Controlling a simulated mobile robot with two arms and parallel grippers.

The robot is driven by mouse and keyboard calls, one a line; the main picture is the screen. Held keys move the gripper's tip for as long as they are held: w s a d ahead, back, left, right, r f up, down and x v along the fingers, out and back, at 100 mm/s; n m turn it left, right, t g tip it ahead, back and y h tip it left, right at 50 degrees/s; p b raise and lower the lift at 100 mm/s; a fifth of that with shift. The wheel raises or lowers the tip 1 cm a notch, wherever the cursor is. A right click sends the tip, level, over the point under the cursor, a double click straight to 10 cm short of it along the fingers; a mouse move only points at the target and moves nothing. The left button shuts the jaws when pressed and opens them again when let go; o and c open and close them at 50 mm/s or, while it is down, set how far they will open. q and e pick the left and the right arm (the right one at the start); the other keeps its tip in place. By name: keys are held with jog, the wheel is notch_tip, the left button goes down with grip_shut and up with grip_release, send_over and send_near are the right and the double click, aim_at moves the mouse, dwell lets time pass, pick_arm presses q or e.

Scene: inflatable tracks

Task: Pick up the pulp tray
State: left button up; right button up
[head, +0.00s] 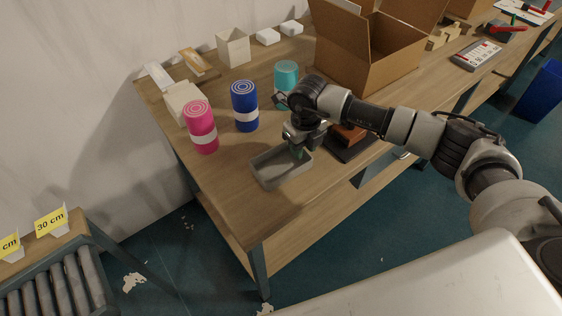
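The pulp tray (274,169) is a shallow grey open tray near the front end of the wooden table, and it looks empty. My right gripper (298,152) reaches in from the right and points down at the tray's far right rim. The fingertips are small and partly hidden by the wrist. I cannot tell whether they touch the rim or whether they are open or shut. My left gripper is not in view.
Pink (201,128), blue (245,107) and teal (286,76) rolls stand behind the tray on the table (222,190). A dark block (352,145) with a brown top lies right of the gripper. An open cardboard box (372,58) stands farther back. The table's front corner is clear.

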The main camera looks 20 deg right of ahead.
jog(key=shift+f, duration=0.4)
jog(key=shift+c, duration=0.4)
grip_shut()
